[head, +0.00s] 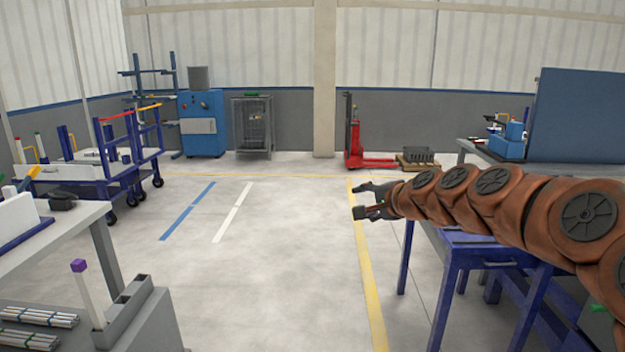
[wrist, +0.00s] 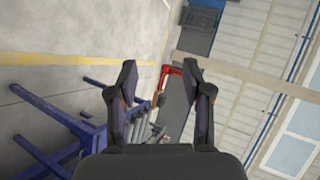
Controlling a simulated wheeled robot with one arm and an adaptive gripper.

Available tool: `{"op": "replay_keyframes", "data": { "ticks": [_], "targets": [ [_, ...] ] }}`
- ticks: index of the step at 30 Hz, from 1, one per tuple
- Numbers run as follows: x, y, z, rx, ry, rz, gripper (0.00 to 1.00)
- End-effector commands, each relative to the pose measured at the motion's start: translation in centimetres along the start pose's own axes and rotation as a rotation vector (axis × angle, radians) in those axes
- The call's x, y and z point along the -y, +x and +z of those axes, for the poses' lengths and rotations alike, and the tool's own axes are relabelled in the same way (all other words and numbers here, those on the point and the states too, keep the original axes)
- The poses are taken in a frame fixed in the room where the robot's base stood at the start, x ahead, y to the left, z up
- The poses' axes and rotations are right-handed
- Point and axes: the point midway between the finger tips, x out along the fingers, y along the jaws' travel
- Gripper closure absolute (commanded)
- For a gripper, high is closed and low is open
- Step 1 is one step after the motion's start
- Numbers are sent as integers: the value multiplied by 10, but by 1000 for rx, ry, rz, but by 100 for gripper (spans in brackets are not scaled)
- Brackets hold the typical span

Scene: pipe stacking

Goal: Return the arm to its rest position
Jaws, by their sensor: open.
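My gripper (head: 362,200) is at the end of my copper-coloured arm, which reaches in from the right side of the head view. Its dark fingers are apart, with nothing visible between them. In the wrist view the two fingers of my gripper (wrist: 161,82) stand wide apart, with floor and distant equipment beyond them. The arm extends out over the blue-legged table (head: 450,262) at the right and hides part of it.
A grey bench with pipe bundles (head: 38,316) and a white post with a purple top (head: 88,290) stands at lower left. Blue carts (head: 118,165) stand at left. A red pallet truck (head: 356,140) is at the back. The middle floor (head: 280,250) is clear.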

Motion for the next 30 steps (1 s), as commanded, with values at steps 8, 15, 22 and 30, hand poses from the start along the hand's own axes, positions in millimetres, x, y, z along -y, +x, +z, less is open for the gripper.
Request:
{"op": "replay_keyframes", "data": {
  "ticks": [8,15,22,30],
  "targets": [
    [-28,-101,119,274,-406,287,50],
    [-96,-214,168,487,-669,590,50],
    [-158,-333,184,676,-790,882,50],
    [-190,-408,191,794,-804,1050,50]
  ]
}}
